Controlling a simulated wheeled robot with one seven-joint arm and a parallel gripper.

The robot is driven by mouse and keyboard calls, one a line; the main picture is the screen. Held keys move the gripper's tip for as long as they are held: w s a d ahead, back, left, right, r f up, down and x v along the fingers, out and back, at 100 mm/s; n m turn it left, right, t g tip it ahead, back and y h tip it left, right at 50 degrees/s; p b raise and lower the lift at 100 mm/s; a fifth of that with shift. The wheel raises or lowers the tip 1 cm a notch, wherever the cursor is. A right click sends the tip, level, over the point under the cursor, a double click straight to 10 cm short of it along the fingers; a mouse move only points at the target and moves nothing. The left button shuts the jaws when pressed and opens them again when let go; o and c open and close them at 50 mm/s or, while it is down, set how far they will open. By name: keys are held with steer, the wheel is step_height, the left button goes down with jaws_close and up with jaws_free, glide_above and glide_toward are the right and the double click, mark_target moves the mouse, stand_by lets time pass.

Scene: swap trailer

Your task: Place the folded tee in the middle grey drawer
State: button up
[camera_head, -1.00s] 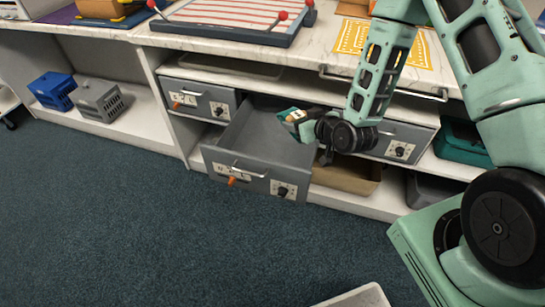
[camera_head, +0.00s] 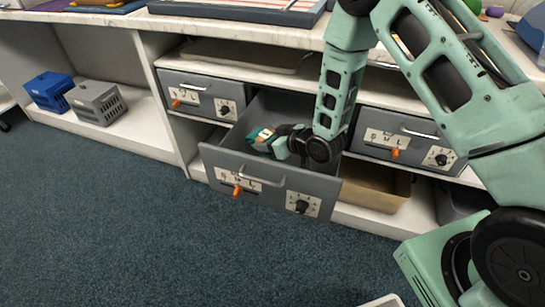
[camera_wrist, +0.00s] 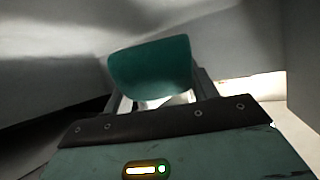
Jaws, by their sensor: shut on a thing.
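The middle grey drawer (camera_head: 222,182) is pulled out between two shut grey drawers. My gripper (camera_head: 268,137) is inside the drawer's opening, toward its back and right side. It is shut on a small teal thing, the folded tee (camera_head: 260,134), of which only a small part shows in the head view. In the wrist view the tee (camera_wrist: 152,68) is a teal rounded shape standing up between the fingers (camera_wrist: 155,98), with grey drawer walls around it. I cannot tell whether the tee touches the drawer floor.
A left grey drawer (camera_head: 185,97) and a right grey drawer (camera_head: 385,143) are shut on either side. A tan bin (camera_head: 378,190) sits on the shelf below right. Blue (camera_head: 48,90) and grey (camera_head: 97,103) crates stand at the left.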

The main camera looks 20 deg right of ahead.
steer(key=shift+f+b, duration=0.55)
steer(key=shift+f, duration=1.95)
steer(key=shift+f, duration=0.1)
steer(key=shift+f, duration=0.15)
steer(key=o, duration=1.1)
steer(key=shift+c, duration=0.2)
steer(key=shift+r, duration=0.25)
steer(key=shift+s+d+r, duration=0.15)
steer(key=shift+s+r, duration=0.05)
steer(key=shift+s, duration=0.05)
steer(key=p+v, duration=0.1)
steer(key=v, duration=0.5)
steer(key=shift+s+d+r, duration=0.15)
steer(key=shift+s+d, duration=0.05)
steer(key=shift+s, duration=0.1)
steer(key=shift+a, duration=0.1)
